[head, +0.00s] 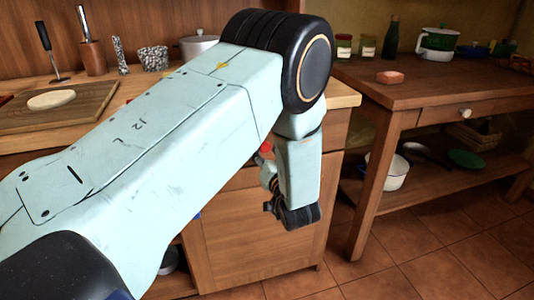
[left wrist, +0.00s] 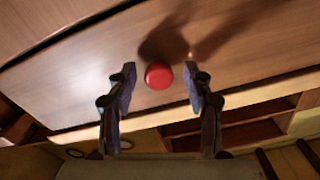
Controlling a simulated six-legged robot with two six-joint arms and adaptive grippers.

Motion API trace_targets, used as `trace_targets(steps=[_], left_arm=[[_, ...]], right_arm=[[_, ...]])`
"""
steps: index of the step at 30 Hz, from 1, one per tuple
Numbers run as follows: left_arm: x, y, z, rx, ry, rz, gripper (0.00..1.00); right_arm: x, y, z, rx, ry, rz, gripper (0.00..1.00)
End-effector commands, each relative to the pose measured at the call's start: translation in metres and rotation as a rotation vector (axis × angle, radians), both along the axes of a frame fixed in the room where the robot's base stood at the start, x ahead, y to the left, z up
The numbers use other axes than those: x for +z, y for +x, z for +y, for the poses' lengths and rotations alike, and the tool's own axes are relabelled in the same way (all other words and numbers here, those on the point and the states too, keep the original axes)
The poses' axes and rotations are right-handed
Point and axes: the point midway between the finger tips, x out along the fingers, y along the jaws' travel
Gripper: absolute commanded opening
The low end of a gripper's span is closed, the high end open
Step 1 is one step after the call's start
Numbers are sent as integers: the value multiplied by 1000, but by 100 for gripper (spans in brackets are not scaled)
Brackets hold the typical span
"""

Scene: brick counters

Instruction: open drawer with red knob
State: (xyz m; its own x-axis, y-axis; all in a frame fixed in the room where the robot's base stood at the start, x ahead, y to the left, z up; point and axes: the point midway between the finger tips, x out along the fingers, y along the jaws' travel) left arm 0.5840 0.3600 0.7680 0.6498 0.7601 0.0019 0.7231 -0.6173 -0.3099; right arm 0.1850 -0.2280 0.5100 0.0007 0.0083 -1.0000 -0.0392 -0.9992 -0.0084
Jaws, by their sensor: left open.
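The red knob (left wrist: 158,75) is round and sits on a wooden drawer front (left wrist: 90,75) in the left wrist view. In the head view only a bit of the red knob (head: 265,147) shows beside my forearm. My left gripper (left wrist: 160,84) is open, with one finger on each side of the knob in the wrist view and a visible gap on both sides. In the head view my left gripper (head: 268,190) hangs low in front of the drawer, partly hidden by my wrist. My arm hides most of the drawer front there. My right gripper is not in view.
A cabinet door (head: 250,240) lies below the drawer. The counter holds a cutting board (head: 60,108), a stone mortar (head: 153,58) and a pot (head: 198,46). A second table (head: 420,90) with a pale-knobbed drawer stands right. Tiled floor (head: 400,270) is free in front.

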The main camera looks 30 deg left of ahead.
Motion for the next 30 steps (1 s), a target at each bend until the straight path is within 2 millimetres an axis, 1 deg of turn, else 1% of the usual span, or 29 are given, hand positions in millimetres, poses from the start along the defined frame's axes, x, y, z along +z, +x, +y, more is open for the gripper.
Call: trace_targets(steps=[6, 24, 30], left_arm=[[0, 2, 0, 1, 0, 0, 51], [0, 2, 0, 1, 0, 0, 0], [0, 2, 0, 2, -1, 1, 0]], right_arm=[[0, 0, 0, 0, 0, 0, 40], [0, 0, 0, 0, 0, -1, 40], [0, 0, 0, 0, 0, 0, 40]])
